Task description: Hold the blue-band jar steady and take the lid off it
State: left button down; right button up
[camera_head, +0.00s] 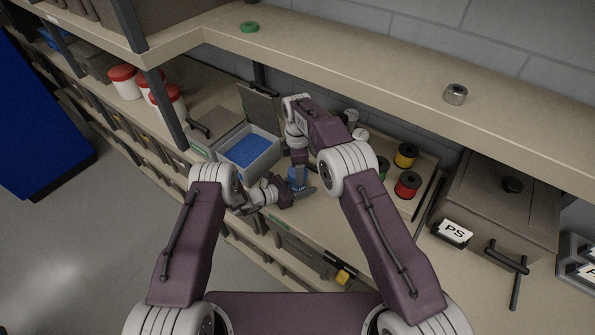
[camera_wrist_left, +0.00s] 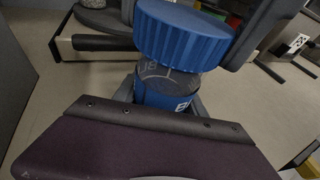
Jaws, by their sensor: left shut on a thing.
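The blue-band jar (camera_wrist_left: 165,92) stands between the fingers of my left gripper (camera_wrist_left: 165,105) in the left wrist view, and the gripper is shut on it. The jar has a dark upper part with pale print and a blue band below. The ribbed blue lid (camera_wrist_left: 182,35) is above the jar, tilted and shifted to the right. I cannot tell whether its far side touches the jar. My right gripper's fingers flank the lid from above and appear shut on it. In the head view my left gripper (camera_head: 299,193) is at the jar, whose details are mostly hidden by the arms.
A tray with red (camera_head: 407,186) and yellow (camera_head: 405,155) spools is to the right. A PS bin (camera_head: 490,205) stands further right. A shelf (camera_head: 360,62) runs above the back. Red-lidded jars (camera_head: 125,84) are at left.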

aim_at(291, 188)
jog(key=shift+r, duration=0.15)
notch_tip(291, 188, up, 4)
jog(key=shift+r, duration=0.1)
pick_arm(q)
jog(key=c, duration=0.6)
grip_release()
jog(key=shift+a, duration=0.1)
jog(key=b+v, duration=0.1)
jog(key=v, duration=0.9)
jog(key=shift+s+a+r+b, duration=0.1)
jog(key=shift+a+b, duration=0.25)
jog(key=shift+b, duration=0.05)
pick_arm(e)
notch_tip(291, 188, down, 2)
pick_arm(q)
jog(key=shift+s+a+r, duration=0.25)
jog(key=shift+s+a, duration=0.1)
jog(key=shift+a, duration=0.05)
